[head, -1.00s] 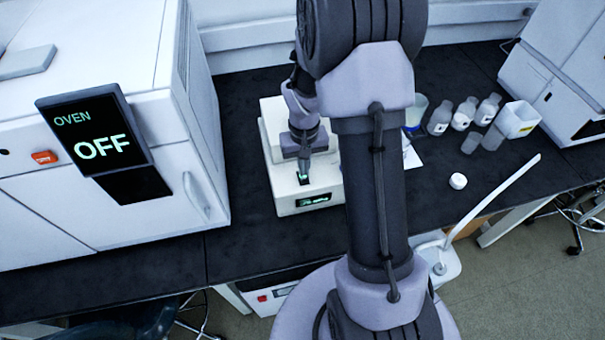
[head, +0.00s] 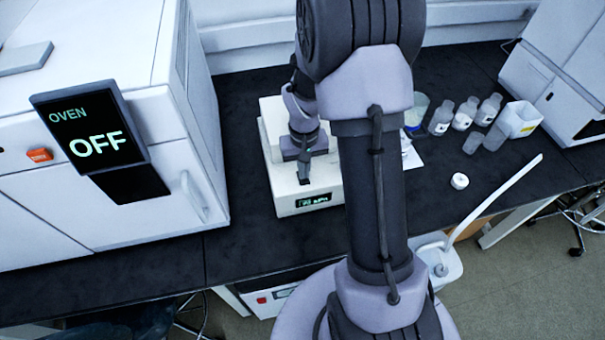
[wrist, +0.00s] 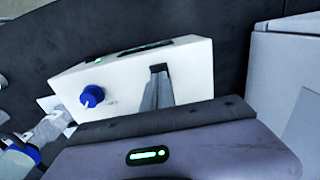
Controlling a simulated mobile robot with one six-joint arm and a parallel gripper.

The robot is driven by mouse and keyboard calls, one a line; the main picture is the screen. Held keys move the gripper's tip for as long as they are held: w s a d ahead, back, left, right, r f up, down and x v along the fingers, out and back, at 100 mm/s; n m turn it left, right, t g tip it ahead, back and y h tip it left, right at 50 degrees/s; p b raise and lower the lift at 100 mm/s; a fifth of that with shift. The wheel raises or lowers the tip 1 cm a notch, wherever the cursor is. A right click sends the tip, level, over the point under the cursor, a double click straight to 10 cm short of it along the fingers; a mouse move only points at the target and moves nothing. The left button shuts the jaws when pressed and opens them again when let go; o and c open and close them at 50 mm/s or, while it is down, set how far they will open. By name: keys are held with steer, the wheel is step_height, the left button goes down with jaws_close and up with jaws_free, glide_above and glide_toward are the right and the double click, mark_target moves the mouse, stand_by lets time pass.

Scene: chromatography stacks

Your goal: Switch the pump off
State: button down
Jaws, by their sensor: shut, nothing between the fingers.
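A white box-shaped unit (head: 332,190) with a small green-lit display (head: 313,200) stands on the dark bench; I take it to be the pump. The display text is too small to read surely. In the wrist view the unit (wrist: 195,80) shows a blue knob (wrist: 92,96), a small green light (wrist: 98,60) and a dark display strip (wrist: 146,46). My gripper (head: 304,181) is shut and empty, its fingertips at the unit's top near the display. In the wrist view the fingers (wrist: 159,69) lie against the white face; whether they touch is unclear.
A large oven (head: 190,150) with a screen (head: 95,133) reading OFF stands left. Several bottles (head: 441,118), a white container (head: 520,119) and a white cap (head: 459,181) are on the right. A white unit with a red switch (head: 262,299) sits below the bench.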

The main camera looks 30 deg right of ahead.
steer(key=shift+f, duration=0.3)
steer(key=shift+r, duration=0.1)
step_height(320, 180, up, 7)
steer(key=p, duration=0.5)
